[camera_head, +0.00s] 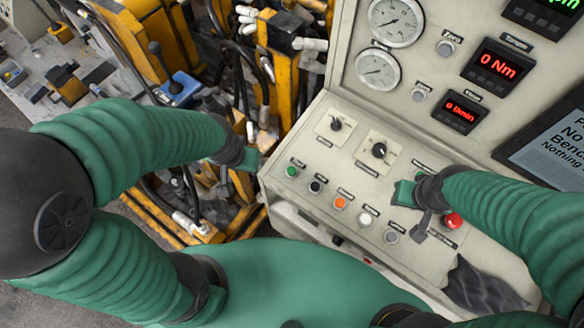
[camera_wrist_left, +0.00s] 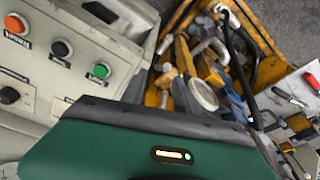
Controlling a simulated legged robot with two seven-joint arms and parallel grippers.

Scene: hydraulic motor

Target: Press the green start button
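The green start button (camera_head: 292,171) is at the left end of a row of buttons on the beige control panel (camera_head: 330,225). It also shows in the left wrist view (camera_wrist_left: 101,70), in the upper left. My left gripper (camera_head: 250,160) hangs just left of the panel's edge, a short way from the green button and apart from it. My right gripper (camera_head: 405,193) is over the right part of the panel, near the red button (camera_head: 453,220). Each gripper shows only as a small green tip, so I cannot tell whether the fingers are open or shut.
Black (camera_head: 317,186), orange (camera_head: 340,203) and white (camera_head: 365,218) buttons follow the green one. Two rotary knobs (camera_head: 379,150) sit behind the row. Gauges (camera_head: 395,20) and red displays (camera_head: 497,65) are on the upright face. Yellow machinery with hoses (camera_head: 285,70) stands left of the panel.

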